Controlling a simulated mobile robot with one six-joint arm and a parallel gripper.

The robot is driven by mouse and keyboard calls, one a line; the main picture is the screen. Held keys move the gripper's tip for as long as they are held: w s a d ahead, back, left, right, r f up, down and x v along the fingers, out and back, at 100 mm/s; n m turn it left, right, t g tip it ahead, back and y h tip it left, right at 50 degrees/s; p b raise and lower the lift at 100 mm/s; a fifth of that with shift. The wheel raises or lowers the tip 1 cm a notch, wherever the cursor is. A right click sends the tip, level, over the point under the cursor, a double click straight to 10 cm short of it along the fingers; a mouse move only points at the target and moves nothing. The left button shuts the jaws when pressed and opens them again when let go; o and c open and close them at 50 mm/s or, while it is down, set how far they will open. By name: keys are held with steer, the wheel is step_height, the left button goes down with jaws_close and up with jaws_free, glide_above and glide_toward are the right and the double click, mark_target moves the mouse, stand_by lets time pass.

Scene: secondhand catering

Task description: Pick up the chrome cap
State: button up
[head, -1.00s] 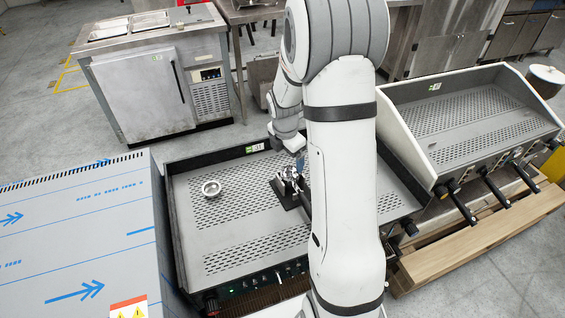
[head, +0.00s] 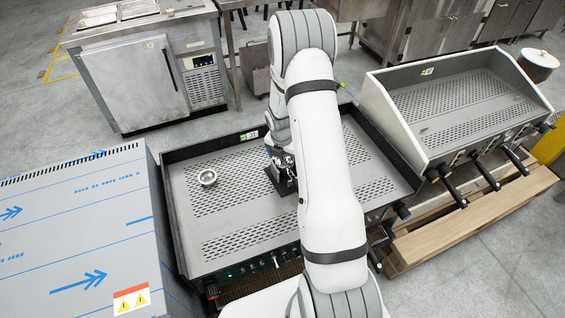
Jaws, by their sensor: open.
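My gripper (head: 275,153) is low over the perforated tray top of the middle machine, partly hidden behind my arm. It is at a small shiny chrome piece (head: 284,162), which may be the chrome cap. The chrome piece is at a dark block (head: 283,182) on the tray. The jaws are open; whether they touch the piece is too small to tell. A round metal cup or ring (head: 207,178) sits apart on the left of the same tray.
The perforated tray top (head: 235,240) has raised edges and free room around the round metal piece. A blue-marked, film-covered box (head: 75,235) stands left. A second machine (head: 455,110) with black handles stands right. A steel fridge counter (head: 140,80) is behind.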

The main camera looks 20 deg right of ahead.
steer(key=shift+f, duration=0.15)
steer(key=shift+c, duration=0.6)
steer(key=c, duration=0.9)
steer(key=shift+c, duration=0.2)
